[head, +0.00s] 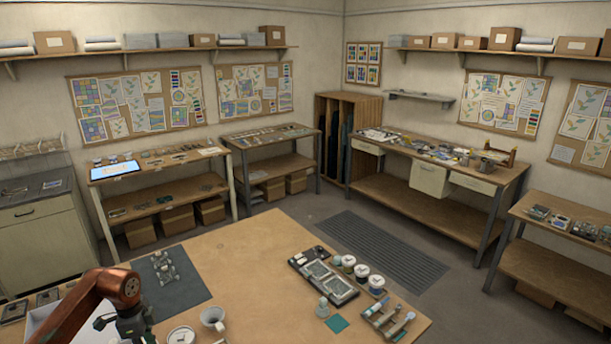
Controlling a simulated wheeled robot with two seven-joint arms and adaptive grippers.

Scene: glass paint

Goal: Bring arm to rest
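My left arm (108,289), reddish brown, comes in from the lower left of the head view and bends downward above the near left part of the wooden table (235,262). My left gripper (137,328), dark grey, points down at the bottom edge, over or beside a white tray (45,325). Its fingertips are cut off or hidden, so whether it is open, shut or holding something does not show. My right gripper is not in view.
A dark mat (185,295) with a small metal object (163,267) lies beyond the gripper. A white mug (213,318) and a round white container (181,336) stand to its right. A palette tray (322,275) and paint jars (361,271) sit farther right. The table's middle is clear.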

